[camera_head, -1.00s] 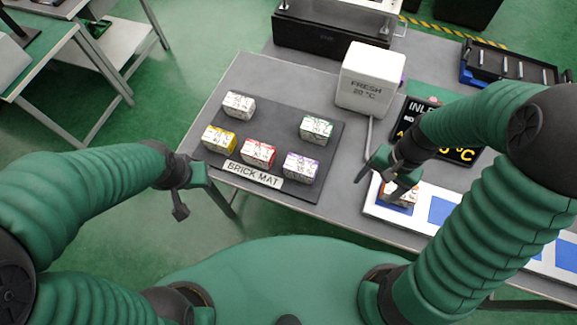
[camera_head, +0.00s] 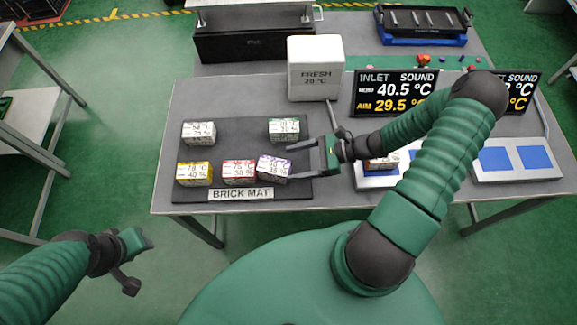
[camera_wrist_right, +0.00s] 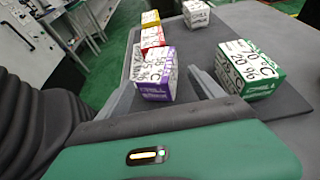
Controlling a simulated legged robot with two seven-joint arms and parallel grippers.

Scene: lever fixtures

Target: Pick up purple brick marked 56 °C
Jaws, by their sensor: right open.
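The purple brick (camera_head: 273,167) sits at the right front of the brick mat (camera_head: 240,140), its printed label too small to read surely. My right gripper (camera_head: 297,161) is open just right of it, with its fingers pointing left toward it. In the right wrist view the purple brick (camera_wrist_right: 155,75) stands ahead, in line with the gap between the two spread fingers (camera_wrist_right: 165,88). The fingers are not closed on it. My left gripper (camera_head: 135,262) is open and empty, off the table at the lower left.
A green brick (camera_head: 284,128) stands behind the purple one, a red brick (camera_head: 239,171) close to its left. Yellow (camera_head: 194,173) and white (camera_head: 199,132) bricks are farther left. A white FRESH box (camera_head: 315,70), display (camera_head: 394,93) and white tray (camera_head: 372,181) with a brick stand nearby.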

